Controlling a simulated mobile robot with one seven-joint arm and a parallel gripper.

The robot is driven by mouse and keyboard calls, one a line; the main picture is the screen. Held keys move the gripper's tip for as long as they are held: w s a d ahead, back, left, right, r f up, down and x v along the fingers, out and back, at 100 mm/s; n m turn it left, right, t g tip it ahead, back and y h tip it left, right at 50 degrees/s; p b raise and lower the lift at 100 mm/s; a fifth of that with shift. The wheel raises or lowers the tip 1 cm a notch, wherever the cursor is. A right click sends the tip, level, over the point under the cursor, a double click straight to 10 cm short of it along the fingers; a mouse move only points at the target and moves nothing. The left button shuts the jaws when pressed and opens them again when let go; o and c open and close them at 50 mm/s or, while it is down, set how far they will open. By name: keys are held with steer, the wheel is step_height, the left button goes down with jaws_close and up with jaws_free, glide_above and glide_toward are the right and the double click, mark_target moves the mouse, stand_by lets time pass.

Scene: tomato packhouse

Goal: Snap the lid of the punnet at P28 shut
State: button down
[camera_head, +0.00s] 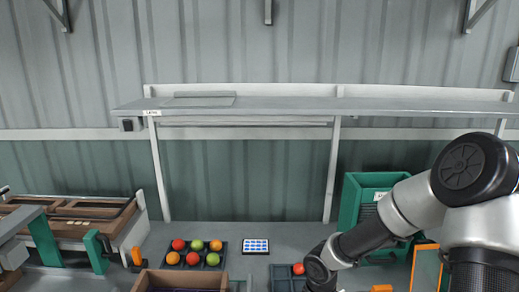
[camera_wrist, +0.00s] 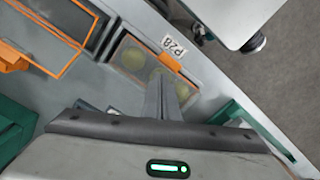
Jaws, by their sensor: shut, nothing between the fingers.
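In the wrist view the P28 label (camera_wrist: 174,46) lies beside a shallow punnet (camera_wrist: 122,50) that holds round yellow-green fruit. The punnet's top looks clear or hazy, and I cannot tell how its lid sits. An orange strip (camera_wrist: 172,63) runs along the punnet's edge by the label. My gripper (camera_wrist: 164,82) is shut and empty. Its fingers reach over the punnet's near part in the picture and hide some of it. I cannot tell whether they touch it. In the head view my gripper and the punnet cannot be made out.
An orange-framed panel (camera_wrist: 72,60) stands left of the punnet, with green crates at both lower sides. In the head view a tray of mixed tomatoes (camera_head: 178,244), a tablet-like panel (camera_head: 255,246) and a green crate (camera_head: 352,205) stand on the bench, below a shelf (camera_head: 300,105).

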step_height(320, 180, up, 7)
steer(key=p, duration=0.6)
stand_by(0.3)
